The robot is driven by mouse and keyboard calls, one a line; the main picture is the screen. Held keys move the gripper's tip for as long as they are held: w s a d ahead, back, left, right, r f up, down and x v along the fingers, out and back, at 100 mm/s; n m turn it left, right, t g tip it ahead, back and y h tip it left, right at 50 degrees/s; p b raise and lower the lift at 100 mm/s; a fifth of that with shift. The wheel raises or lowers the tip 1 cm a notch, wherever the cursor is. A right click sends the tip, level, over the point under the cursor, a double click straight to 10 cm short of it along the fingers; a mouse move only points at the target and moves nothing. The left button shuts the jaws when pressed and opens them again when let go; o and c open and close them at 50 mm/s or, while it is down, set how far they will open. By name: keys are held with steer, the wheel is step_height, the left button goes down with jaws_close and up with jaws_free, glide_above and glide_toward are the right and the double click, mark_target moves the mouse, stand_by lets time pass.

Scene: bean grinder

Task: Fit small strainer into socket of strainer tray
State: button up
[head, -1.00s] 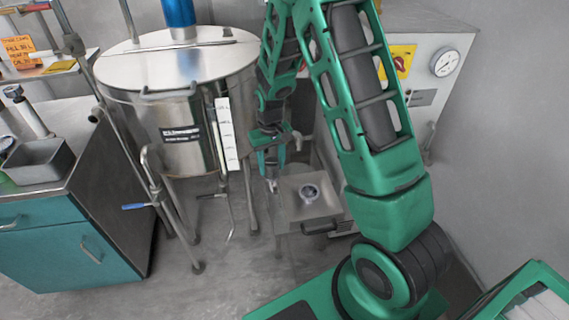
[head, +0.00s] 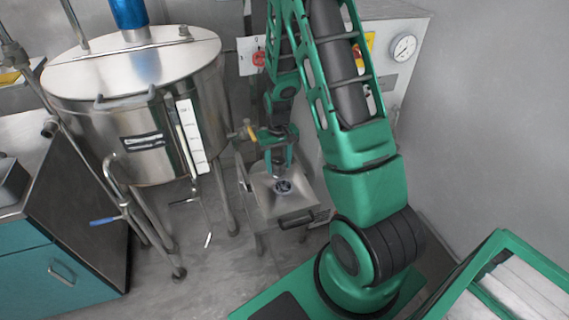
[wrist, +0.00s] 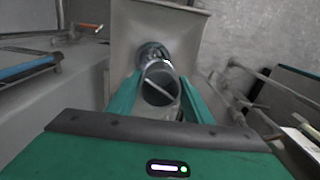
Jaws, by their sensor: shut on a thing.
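My gripper (head: 280,172) points down over the strainer tray (head: 272,205), a square metal plate with a round socket (head: 283,187) in its middle. In the wrist view, my two green fingers (wrist: 162,82) are shut on the small strainer (wrist: 158,92), a short metal cylinder with a bar across its open end. The tray also shows in the wrist view (wrist: 185,25), with the socket's dark ring (wrist: 150,52) just beyond the strainer. The strainer overlaps the socket in that view. I cannot tell whether they touch.
A large steel tank (head: 140,105) stands to the left. A grey machine with a gauge (head: 403,47) stands behind on the right. A black handle (head: 297,219) sticks out at the tray's front.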

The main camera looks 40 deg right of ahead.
mark_target(283, 174)
steer(key=shift+s+d+f, duration=0.15)
steer(key=shift+s+d, duration=0.1)
steer(key=shift+d, duration=0.2)
steer(key=shift+s+d+f, duration=0.1)
steer(key=shift+s+d, duration=0.1)
steer(key=shift+d, duration=0.2)
steer(key=shift+f, duration=0.1)
steer(key=shift+w+f, duration=0.1)
steer(key=shift+f, duration=2.65)
steer(key=shift+f, duration=1.7)
steer(key=o, duration=1.3)
steer(key=shift+c, duration=0.2)
